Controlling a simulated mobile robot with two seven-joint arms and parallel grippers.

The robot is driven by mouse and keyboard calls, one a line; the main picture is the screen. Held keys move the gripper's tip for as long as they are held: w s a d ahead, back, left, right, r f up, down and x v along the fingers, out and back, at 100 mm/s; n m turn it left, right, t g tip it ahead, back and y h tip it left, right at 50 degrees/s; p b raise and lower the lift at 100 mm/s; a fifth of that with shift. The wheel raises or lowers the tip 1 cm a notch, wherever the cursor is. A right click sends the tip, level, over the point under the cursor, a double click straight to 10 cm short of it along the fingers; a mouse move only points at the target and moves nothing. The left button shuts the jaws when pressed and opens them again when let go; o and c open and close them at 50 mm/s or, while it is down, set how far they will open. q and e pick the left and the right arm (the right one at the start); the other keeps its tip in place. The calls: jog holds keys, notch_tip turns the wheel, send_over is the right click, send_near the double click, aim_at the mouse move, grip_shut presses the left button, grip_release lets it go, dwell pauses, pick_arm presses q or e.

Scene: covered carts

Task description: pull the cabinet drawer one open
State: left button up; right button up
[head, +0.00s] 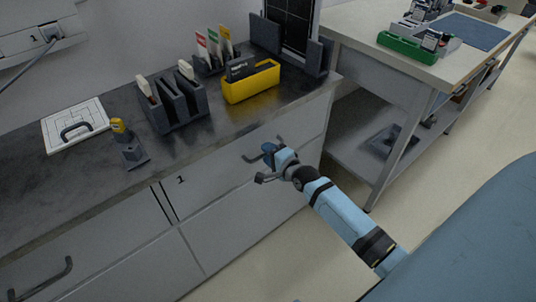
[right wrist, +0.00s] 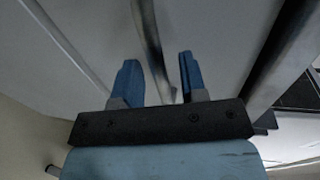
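Drawer one (head: 215,178) is the upper grey front marked "1" on the cabinet under the dark worktop, and it looks flush with the cabinet. Its dark bar handle (head: 250,158) is at the right part of the front, partly hidden by my right gripper (head: 265,163). In the right wrist view, my right gripper (right wrist: 160,78) is open, with its two blue fingers apart. The handle (right wrist: 148,40) passes between the fingers, nearer the right one. I cannot tell if a finger touches it. My left gripper is not in view.
On the worktop (head: 200,145) stand a yellow bin (head: 250,85), dark file racks (head: 172,105) and a small yellow-topped item (head: 122,135). Another drawer handle (head: 45,280) is at lower left. A workbench (head: 400,65) stands to the right. The floor (head: 290,250) before the cabinet is clear.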

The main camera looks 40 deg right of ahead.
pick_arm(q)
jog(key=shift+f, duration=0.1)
pick_arm(e)
jog(key=shift+w, duration=0.25)
grip_shut()
jog(key=shift+s, duration=0.15)
pick_arm(q)
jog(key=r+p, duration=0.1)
jog(key=p, duration=0.2)
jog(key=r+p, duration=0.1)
jog(key=p, duration=0.1)
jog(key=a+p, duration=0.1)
jog(key=p, duration=0.2)
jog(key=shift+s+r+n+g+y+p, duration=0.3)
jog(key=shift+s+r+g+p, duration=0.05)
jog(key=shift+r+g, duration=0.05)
pick_arm(e)
jog(key=f+v, duration=0.2)
jog(key=v, duration=0.9)
jog(key=f+v, duration=0.2)
jog(key=v, duration=1)
jog(key=shift+s, duration=0.6)
jog(key=shift+f, duration=0.15)
